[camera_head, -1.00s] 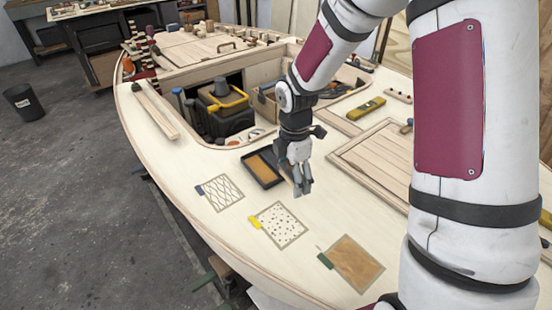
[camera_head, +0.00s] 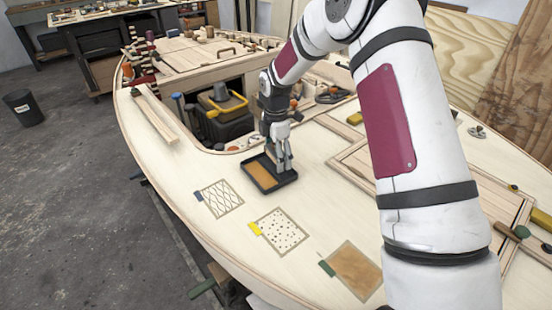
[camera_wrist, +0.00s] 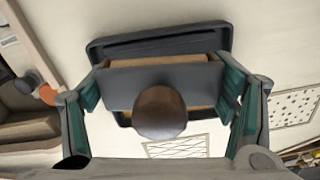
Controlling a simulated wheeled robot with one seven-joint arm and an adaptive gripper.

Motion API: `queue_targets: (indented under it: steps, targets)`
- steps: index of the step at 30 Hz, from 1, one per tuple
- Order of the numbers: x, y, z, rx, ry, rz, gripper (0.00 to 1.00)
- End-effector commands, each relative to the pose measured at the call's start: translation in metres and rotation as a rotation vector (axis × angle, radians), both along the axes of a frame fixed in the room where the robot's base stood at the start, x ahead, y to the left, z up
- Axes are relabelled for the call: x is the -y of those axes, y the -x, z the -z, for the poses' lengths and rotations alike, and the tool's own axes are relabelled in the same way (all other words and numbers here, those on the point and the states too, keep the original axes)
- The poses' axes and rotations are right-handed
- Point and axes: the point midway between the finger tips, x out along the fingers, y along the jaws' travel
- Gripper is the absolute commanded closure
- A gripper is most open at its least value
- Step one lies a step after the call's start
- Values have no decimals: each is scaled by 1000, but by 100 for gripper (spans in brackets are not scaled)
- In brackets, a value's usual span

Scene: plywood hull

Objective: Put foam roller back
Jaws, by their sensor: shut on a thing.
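My gripper (camera_head: 280,165) points down over the black tray (camera_head: 248,177) on the pale deck. In the wrist view the fingers (camera_wrist: 163,95) stand on both sides of a dark grey block with a brown round knob (camera_wrist: 160,112), which I take to be the foam roller. The gripper is shut on it. The tray also shows in the wrist view (camera_wrist: 225,38), behind and partly hidden by the held roller. The tray has an orange-brown floor. In the head view the roller is mostly hidden by the fingers, and I cannot tell whether it touches the tray.
Three sample panels lie along the near deck: wavy-lined (camera_head: 220,198), speckled (camera_head: 279,231) and brown (camera_head: 355,270). An open well with a black and yellow box (camera_head: 228,115) lies behind the tray. A raised wooden hatch frame is at right.

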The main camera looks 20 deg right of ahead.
Motion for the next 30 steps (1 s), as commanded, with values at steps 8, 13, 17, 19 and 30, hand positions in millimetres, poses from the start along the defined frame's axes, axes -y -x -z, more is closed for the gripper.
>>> queue_targets:
  steps: [8,13,17,19,30]
  targets:
    - [0,0,14,2,1,-1,66]
    - [0,0,16,2,1,-1,66]
    - [0,0,18,2,1,0,8]
    - [0,0,18,2,1,0,1]
    - [0,0,18,2,1,0,1]
